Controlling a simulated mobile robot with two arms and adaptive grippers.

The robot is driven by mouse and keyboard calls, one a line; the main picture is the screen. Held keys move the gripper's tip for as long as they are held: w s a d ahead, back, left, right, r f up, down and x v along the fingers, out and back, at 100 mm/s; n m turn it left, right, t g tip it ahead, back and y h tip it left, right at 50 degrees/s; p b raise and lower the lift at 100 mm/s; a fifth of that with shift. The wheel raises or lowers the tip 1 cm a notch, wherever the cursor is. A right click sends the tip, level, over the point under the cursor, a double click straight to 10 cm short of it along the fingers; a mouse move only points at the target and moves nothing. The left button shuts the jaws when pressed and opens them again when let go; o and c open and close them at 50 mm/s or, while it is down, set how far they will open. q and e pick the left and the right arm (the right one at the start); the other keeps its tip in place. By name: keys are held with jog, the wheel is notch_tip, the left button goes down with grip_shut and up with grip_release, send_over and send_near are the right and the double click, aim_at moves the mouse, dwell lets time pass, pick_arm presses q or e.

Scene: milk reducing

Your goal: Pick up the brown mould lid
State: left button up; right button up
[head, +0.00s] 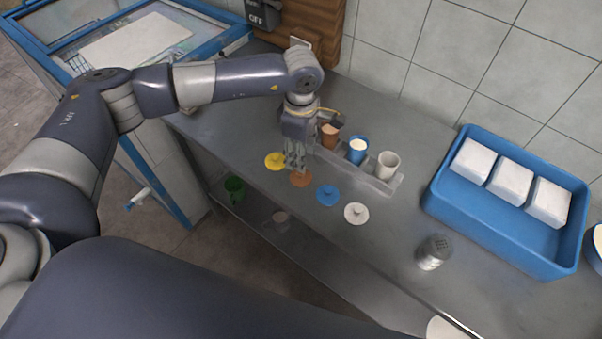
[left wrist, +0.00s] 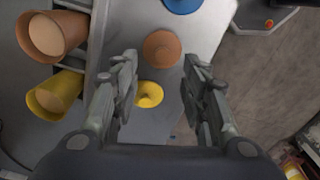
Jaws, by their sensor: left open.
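The brown mould lid (head: 301,179) lies flat on the grey counter, between the yellow lid (head: 275,160) and the blue lid (head: 328,194). In the left wrist view the brown lid (left wrist: 162,48) shows ahead between the fingers, with the yellow lid (left wrist: 149,94) nearer. My left gripper (head: 295,163) is above the counter by the brown lid, partly overlapping it in the head view. In the left wrist view the left gripper (left wrist: 168,75) is open with nothing between its fingers. My right gripper is not in view.
A white lid (head: 356,213) lies beyond the blue one. Brown, blue and white cups (head: 388,166) stand in a rack behind the lids. A blue crate (head: 505,234) with white blocks is at the right. A metal shaker (head: 433,252) stands on the counter; its front edge is close.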

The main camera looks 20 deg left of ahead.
aim_at(301, 175)
pick_arm(q)
jog(key=shift+f, duration=0.7)
jog(key=shift+f+p, duration=0.3)
jog(key=shift+p, duration=0.15)
jog(key=f+p, duration=0.2)
jog(key=f, duration=0.2)
jog(key=shift+s, duration=0.2)
jog(key=shift+w+f, duration=0.1)
jog(key=shift+f, duration=0.25)
jog(key=c, duration=0.8)
